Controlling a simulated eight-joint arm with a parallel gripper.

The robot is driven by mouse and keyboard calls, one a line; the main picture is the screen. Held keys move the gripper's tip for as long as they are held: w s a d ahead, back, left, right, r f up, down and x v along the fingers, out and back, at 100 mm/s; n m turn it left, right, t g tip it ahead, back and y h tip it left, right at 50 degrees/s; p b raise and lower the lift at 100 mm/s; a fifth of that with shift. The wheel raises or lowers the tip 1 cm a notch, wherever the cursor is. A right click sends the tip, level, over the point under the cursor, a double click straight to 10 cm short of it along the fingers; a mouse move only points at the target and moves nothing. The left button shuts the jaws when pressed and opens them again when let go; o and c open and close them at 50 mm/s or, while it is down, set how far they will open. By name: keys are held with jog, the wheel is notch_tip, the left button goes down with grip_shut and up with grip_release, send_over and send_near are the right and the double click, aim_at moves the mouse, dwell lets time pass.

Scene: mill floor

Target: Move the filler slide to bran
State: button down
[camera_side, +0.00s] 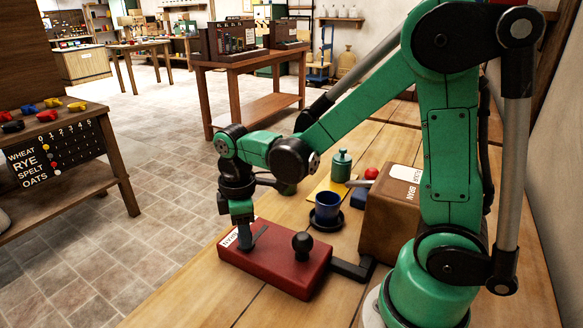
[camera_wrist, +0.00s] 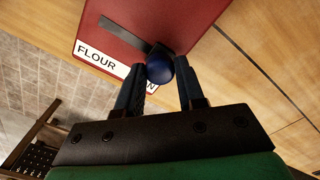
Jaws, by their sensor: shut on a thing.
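The filler is a red box (camera_side: 290,273) on the wooden bench; it also shows in the wrist view (camera_wrist: 195,20). A dark strip (camera_wrist: 122,34) runs along its top, beside a white label (camera_wrist: 97,57) reading FLOUR, with the second word mostly hidden down to its final N. The slide's round blue knob (camera_wrist: 160,68) sits at the strip's end away from FLOUR, near the N. My gripper (camera_side: 241,243) points down at the box's label side and is shut on the knob; it also shows in the wrist view (camera_wrist: 161,76). The fingers hide part of the label.
A black knob (camera_side: 302,245) stands up on the red box. A brown box (camera_side: 392,212), labelled BRAN among other words, stands behind to the right. A blue cup (camera_side: 328,206) on a dark saucer, a green bottle (camera_side: 341,166) and a red ball (camera_side: 371,174) are close by.

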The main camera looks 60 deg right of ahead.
aim_at(260, 255)
jog(key=c, duration=0.5)
grip_release()
jog(key=shift+a, duration=0.2)
jog(key=shift+c, duration=0.2)
jog(key=shift+r, duration=2.8)
jog(key=s+m+t, duration=0.1)
jog(key=m+t, duration=0.1)
jog(key=m, duration=0.1)
jog(key=s+r+m+t, duration=0.1)
jog(key=m+t, duration=0.1)
jog(key=m, duration=0.1)
jog(key=s+r+m+t, duration=0.1)
jog(key=m+t, duration=0.2)
jog(key=shift+s+d+r, duration=0.1)
jog(key=shift+s+r, duration=0.05)
jog(key=shift+r, duration=0.05)
